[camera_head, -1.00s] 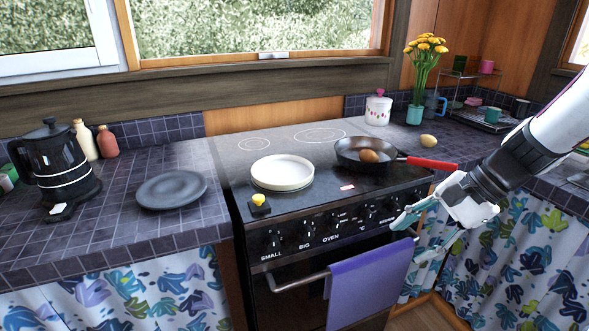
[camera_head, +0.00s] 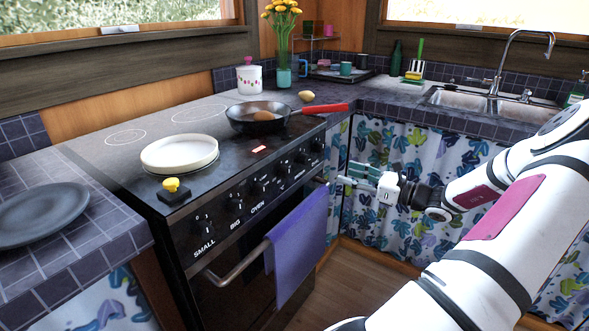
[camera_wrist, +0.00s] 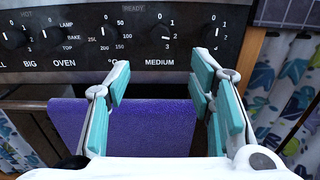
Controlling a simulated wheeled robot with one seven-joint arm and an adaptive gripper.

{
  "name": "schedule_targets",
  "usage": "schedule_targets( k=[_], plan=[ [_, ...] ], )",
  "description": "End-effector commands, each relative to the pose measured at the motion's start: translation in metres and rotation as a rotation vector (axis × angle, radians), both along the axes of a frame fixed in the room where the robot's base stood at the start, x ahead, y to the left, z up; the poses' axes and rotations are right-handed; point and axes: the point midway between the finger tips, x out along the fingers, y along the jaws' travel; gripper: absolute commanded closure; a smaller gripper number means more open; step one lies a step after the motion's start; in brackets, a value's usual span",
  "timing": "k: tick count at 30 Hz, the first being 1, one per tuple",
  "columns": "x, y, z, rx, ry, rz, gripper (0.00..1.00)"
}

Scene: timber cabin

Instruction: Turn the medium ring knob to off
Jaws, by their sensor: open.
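The stove's medium ring knob (camera_wrist: 160,33) is a dark round knob above the "MEDIUM" label in the wrist view, with 0 to 3 marked on its right side. Its pointer seems to be near the 3, but this is hard to tell. In the head view it is a small dark knob (camera_head: 303,158) toward the right of the front panel. My gripper (camera_wrist: 160,76) is open and empty, its teal fingers on either side below the knob, apart from it. In the head view my gripper (camera_head: 348,176) is in front of the panel's right end.
A purple towel (camera_wrist: 125,127) hangs on the oven handle below my fingers. Other knobs flank the medium one. A pan (camera_head: 255,120) with a red handle, a white plate (camera_head: 180,153) and a yellow-topped timer (camera_head: 172,188) are on the stove top. Patterned curtains hang at the right.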

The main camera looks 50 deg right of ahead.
Motion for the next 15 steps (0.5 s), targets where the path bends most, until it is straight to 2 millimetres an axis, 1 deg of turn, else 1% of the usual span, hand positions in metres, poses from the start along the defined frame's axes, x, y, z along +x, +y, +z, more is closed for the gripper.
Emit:
schedule_targets(
  k=[2,5,15],
  plan=[
    [0.004,-0.001,0.0,0.003,-0.006,-0.004,0.51],
    [0.016,0.001,-0.001,0.002,-0.004,-0.001,0.51],
    [0.081,0.007,-0.002,0.002,-0.003,0.002,0.51]
  ],
)
